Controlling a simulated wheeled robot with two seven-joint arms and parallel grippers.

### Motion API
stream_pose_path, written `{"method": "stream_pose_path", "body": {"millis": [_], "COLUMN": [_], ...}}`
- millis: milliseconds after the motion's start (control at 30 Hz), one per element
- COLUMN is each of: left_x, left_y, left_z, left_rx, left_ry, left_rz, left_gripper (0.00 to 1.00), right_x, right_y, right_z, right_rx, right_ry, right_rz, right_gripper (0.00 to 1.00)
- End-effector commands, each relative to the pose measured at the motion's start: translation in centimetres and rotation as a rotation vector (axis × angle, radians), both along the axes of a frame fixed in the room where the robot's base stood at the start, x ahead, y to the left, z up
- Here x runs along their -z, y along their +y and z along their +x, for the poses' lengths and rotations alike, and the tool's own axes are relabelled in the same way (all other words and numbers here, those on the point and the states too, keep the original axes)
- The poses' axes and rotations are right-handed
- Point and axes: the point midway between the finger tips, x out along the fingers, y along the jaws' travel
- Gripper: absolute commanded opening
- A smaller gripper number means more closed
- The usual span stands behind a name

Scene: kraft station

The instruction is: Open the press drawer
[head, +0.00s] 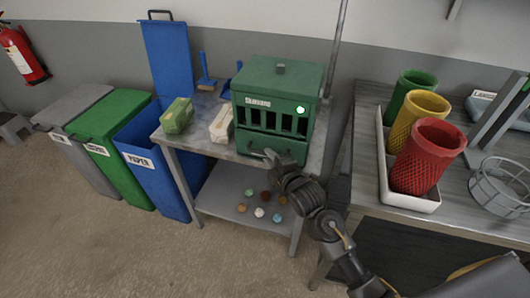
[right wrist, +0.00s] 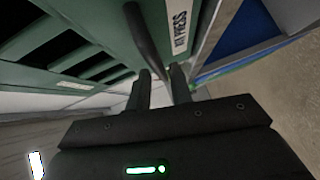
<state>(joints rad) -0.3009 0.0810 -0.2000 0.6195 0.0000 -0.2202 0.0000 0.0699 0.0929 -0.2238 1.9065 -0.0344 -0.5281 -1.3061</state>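The green press (head: 275,72) stands on the metal side table in the head view, with a light on its upper right front. Its drawer (head: 288,150) is the low green front under the slots, and it looks shut. My right gripper (head: 270,157) is at the drawer front. In the right wrist view, the fingers of my right gripper (right wrist: 161,88) are apart. A dark bar handle (right wrist: 146,38) runs down between them, beside a label on green. I cannot tell whether either finger touches it. My left gripper is not in view.
A green-yellow pack (head: 177,115) and a pale box (head: 221,124) stand left of the press. Small balls lie on the lower shelf (head: 225,205). Bins, including a blue one (head: 165,165), stand at left. A white tray (head: 425,203) with mesh cups is at right.

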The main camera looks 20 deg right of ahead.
Motion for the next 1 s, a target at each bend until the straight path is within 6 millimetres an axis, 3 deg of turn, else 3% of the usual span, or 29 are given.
{"method": "stream_pose_path", "body": {"millis": [200,567,767,1000], "left_x": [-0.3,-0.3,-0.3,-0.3], "left_y": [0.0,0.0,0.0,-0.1], "left_z": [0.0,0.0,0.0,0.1], "left_rx": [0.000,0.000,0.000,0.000], "left_ry": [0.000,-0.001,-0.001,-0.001], "left_rz": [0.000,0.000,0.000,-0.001], "left_gripper": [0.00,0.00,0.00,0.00], "right_x": [0.3,0.5,0.5,0.5], "right_y": [0.6,0.7,0.7,0.8], "right_z": [2.6,3.1,3.1,3.1], "right_rx": [0.001,0.000,0.000,0.000], "right_ry": [-0.001,0.000,0.000,0.000], "right_rz": [0.001,0.001,0.001,0.001], "right_gripper": [0.22,0.22,0.00,0.00]}}
